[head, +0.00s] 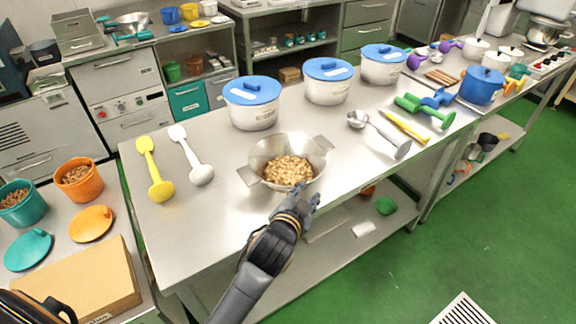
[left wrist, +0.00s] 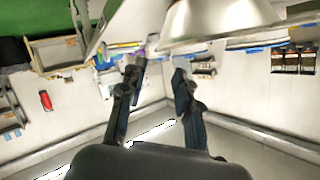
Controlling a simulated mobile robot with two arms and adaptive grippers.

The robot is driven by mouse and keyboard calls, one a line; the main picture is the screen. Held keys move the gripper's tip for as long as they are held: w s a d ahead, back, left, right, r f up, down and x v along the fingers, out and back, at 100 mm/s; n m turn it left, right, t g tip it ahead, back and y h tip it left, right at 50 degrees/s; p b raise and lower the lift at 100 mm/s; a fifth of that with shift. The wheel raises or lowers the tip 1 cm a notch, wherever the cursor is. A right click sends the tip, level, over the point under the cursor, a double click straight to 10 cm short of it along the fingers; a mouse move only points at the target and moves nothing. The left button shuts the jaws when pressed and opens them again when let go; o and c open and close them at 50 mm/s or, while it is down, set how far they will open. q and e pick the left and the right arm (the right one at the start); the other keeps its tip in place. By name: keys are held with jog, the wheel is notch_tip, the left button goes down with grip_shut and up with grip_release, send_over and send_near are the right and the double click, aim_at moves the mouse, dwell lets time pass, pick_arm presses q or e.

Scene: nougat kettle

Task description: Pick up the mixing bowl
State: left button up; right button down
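The metal mixing bowl (head: 262,153) stands upright near the front edge of the steel table, with a flat handle on each side and chopped nuts (head: 289,171) inside. My left gripper (head: 303,199) is just in front of the bowl's near side, over the table edge. In the head view it overlaps the bowl's lower front, so contact is hard to judge there. In the left wrist view its two fingers (left wrist: 158,76) are spread with nothing between them. The bowl (left wrist: 218,20) shows beyond them at the top right, apart from the fingers. My right gripper is not in view.
Orange and teal tubs (head: 80,182) stand at the left. Bare tabletop surrounds the bowl.

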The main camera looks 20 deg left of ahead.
aim_at(318, 174)
pick_arm(q)
jog(key=x, duration=0.7)
jog(key=shift+w+p, duration=0.1)
jog(key=shift+p, duration=0.2)
jog(key=shift+w+f, duration=0.15)
jog(key=shift+w, duration=0.45)
jog(key=x, duration=0.2)
jog(key=p+x, duration=0.1)
jog(key=x, duration=0.2)
jog(key=shift+s+a+f, duration=0.15)
jog(key=shift+f, duration=0.05)
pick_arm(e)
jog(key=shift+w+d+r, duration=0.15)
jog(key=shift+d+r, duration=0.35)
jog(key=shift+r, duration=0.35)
pick_arm(q)
grip_shut()
jog(key=shift+r, duration=0.1)
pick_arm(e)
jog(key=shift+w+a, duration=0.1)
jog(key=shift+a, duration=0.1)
